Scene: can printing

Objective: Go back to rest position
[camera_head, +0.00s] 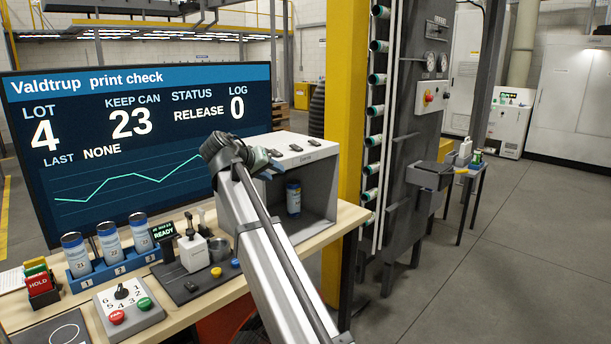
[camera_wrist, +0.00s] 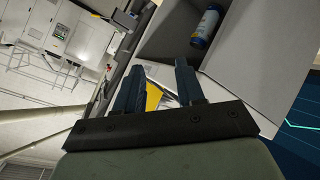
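My arm reaches up from the bottom of the head view, and my gripper (camera_head: 272,163) is in front of the grey open-fronted box (camera_head: 322,155). In the wrist view my gripper (camera_wrist: 159,80) has its two dark fingers apart with nothing held between them. A blue and white can (camera_head: 293,198) stands inside the box. The can also shows in the wrist view (camera_wrist: 206,26), beyond the fingertips and apart from them. The lower left part of the box is hidden behind my arm.
A blue rack (camera_head: 113,269) holds three cans at the left of the table. Near it are a dial box (camera_head: 128,308), coloured cards (camera_head: 39,284) and a black station (camera_head: 190,283). A screen (camera_head: 20,170) stands behind. Open floor (camera_head: 480,290) lies to the right.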

